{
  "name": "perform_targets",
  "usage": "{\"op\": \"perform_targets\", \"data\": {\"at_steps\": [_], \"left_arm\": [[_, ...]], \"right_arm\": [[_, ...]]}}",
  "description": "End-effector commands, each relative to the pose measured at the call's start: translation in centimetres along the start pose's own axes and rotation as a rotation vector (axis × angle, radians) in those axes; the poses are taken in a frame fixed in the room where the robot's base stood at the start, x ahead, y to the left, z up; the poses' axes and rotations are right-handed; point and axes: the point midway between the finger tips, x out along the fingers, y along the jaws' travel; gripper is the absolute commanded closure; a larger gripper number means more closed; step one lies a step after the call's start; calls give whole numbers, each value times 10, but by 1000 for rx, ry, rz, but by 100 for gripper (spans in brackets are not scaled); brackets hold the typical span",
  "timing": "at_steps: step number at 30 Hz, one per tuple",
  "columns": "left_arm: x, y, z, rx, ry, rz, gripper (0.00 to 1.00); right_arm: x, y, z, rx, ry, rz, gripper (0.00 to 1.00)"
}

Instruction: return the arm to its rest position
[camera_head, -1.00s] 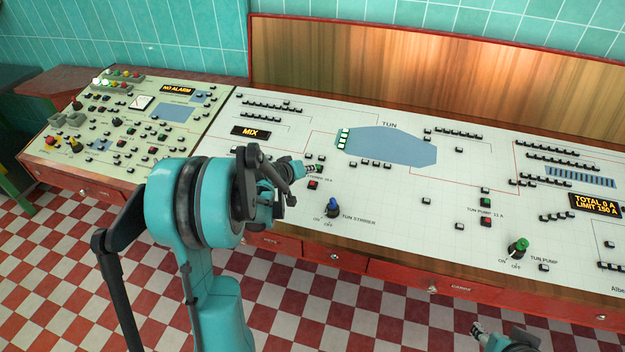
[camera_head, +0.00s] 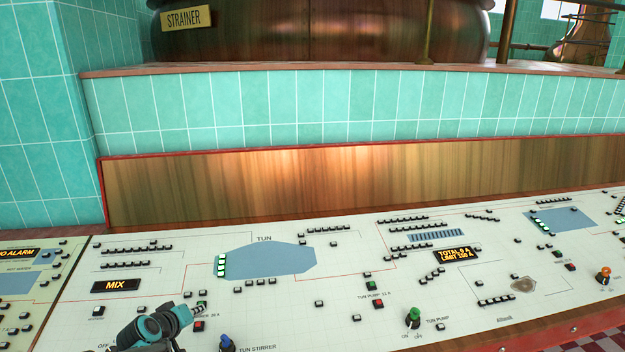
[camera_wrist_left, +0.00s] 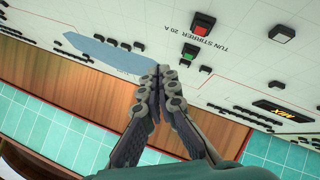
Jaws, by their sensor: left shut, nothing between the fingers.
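My left gripper (camera_head: 192,313) shows at the bottom left of the head view, in front of the white control panel (camera_head: 350,280). It is close to the red button (camera_head: 199,326) of the tun stirrer and left of the blue tun stirrer knob (camera_head: 226,343). In the left wrist view the gripper's fingers (camera_wrist_left: 160,72) are together, with nothing between them. The green button (camera_wrist_left: 189,51) and red button (camera_wrist_left: 203,24) lie beyond the fingertips. I cannot tell whether the fingertips touch the panel. My right gripper is not in view.
The panel carries many small buttons, a lit MIX display (camera_head: 115,285), a green tun pump knob (camera_head: 414,318) and an orange knob (camera_head: 604,275). A wooden backboard (camera_head: 300,180) rises behind it. A large copper vessel (camera_head: 320,35) stands above the tiled ledge.

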Motion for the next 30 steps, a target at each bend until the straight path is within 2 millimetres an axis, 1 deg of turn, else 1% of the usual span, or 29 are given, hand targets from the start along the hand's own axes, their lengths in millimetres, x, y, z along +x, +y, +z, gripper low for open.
{"op": "perform_targets", "data": {"at_steps": [1, 2, 3, 5, 6, 8, 9, 11, 12, 15, 18, 21, 24, 30], "left_arm": [[-14, 19, 12, 33, -26, -2, 100], [-22, 29, 19, 55, -42, -6, 100], [-35, 42, 29, 88, -64, -13, 100], [-55, 60, 47, 140, -99, -23, 100], [-68, 70, 59, 173, -120, -31, 100], [-88, 82, 78, 224, -149, -43, 100], [-102, 88, 91, 259, -168, -51, 100], [-122, 96, 110, 312, -195, -64, 100], [-135, 99, 123, 346, -210, -73, 100], [-166, 101, 155, 432, -247, -95, 100], [-190, 97, 182, 506, -273, -116, 100], [-207, 90, 201, 564, -289, -133, 100], [-217, 85, 212, 599, -297, -144, 100], [-222, 82, 218, 618, -301, -152, 100]], "right_arm": [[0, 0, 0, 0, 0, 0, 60], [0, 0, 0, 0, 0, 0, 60], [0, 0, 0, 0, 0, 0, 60], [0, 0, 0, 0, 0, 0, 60], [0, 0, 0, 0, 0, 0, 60], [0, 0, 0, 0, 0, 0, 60], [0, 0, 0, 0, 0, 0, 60], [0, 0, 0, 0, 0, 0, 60], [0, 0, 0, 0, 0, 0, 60], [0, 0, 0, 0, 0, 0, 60], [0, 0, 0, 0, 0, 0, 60], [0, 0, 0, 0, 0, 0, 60], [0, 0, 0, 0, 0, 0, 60], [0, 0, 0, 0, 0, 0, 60]]}}
